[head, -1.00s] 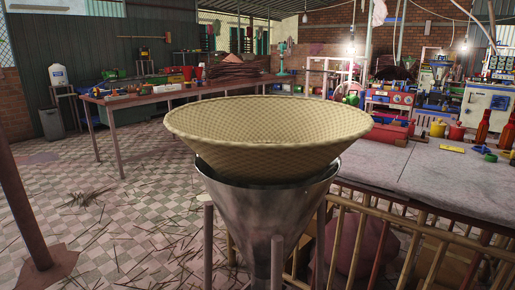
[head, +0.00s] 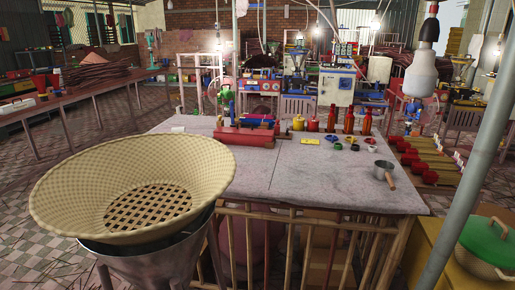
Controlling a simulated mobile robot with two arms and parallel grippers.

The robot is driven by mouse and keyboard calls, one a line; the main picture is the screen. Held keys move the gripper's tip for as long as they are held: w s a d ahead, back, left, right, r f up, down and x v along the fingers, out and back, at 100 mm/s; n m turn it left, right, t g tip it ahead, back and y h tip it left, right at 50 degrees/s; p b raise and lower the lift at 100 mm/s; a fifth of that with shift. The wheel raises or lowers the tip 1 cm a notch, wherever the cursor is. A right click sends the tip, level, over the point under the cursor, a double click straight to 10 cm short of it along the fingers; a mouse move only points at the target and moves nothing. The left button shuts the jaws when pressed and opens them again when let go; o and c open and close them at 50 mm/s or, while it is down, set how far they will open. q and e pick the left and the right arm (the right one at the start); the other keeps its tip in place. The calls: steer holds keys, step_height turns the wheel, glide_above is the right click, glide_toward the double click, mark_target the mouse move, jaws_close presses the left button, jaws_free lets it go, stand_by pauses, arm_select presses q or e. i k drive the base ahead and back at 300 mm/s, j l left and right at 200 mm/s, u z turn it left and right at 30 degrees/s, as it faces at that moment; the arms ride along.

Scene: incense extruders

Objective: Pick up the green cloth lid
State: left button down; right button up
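A green lid (head: 487,240), which looks like cloth, sits on top of a round woven basket (head: 479,264) at the lower right edge of the head view. It has a small loop-like handle on top. The basket rests on or by a yellow surface, and its right side is cut off by the frame edge. Neither of my grippers is in view.
A woven basket (head: 60,190) sits in a metal funnel (head: 150,262) at the lower left. A grey pole (head: 470,150) stands left of the green lid.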

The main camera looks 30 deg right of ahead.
mark_target(491, 240)
steer(key=z, duration=2.5)
